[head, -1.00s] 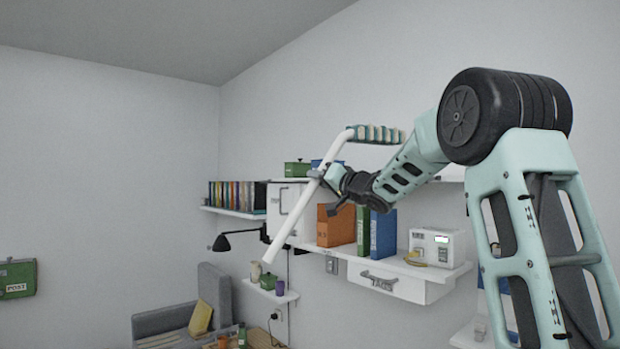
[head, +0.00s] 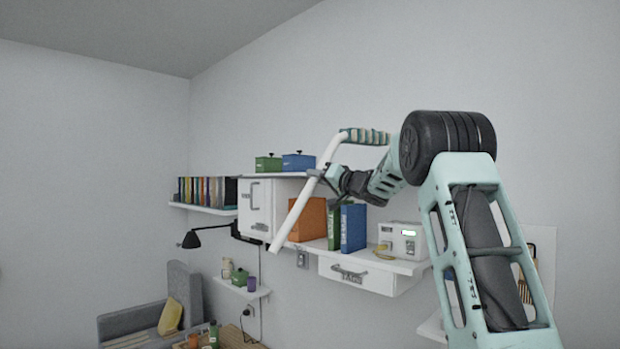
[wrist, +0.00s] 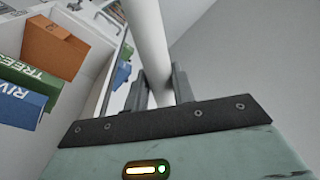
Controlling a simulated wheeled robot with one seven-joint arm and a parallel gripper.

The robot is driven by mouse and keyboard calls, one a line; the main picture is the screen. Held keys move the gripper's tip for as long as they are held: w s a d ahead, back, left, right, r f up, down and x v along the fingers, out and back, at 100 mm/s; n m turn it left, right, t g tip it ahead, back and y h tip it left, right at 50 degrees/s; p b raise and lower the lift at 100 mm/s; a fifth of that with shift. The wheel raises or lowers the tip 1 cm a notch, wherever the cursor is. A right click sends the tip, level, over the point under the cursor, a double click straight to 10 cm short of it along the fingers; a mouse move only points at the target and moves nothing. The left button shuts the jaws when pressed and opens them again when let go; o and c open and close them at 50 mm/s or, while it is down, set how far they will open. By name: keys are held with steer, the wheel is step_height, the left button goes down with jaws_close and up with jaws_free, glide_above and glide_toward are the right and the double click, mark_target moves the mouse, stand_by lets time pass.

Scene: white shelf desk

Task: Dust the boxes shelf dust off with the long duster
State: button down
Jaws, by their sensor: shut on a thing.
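My gripper (head: 328,177) is shut on the white handle of the long duster (head: 294,212). The handle slants from lower left to upper right, then bends right into a striped teal and cream head (head: 363,136), held up in front of the wall. In the wrist view the white handle (wrist: 150,45) stands between my two fingers (wrist: 160,88). The boxes shelf (head: 238,176) is the top board of the white cabinet. A green box (head: 268,164) and a blue box (head: 298,161) stand on it, to the left of the duster head. I cannot make out dust there.
Below are an orange binder (head: 308,220), a green binder (head: 334,228) and a blue binder (head: 353,228) beside a white device (head: 398,240). A black lamp (head: 190,239) juts out left. The wall above the boxes is clear.

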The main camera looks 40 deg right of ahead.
steer(key=shift+w+d+f, duration=0.1)
steer(key=shift+w+d, duration=0.05)
steer(key=shift+d, duration=2.6)
steer(key=shift+f, duration=0.15)
step_height(320, 180, down, 6)
steer(key=b, duration=0.3)
steer(key=shift+f+b, duration=0.5)
steer(key=shift+f, duration=0.65)
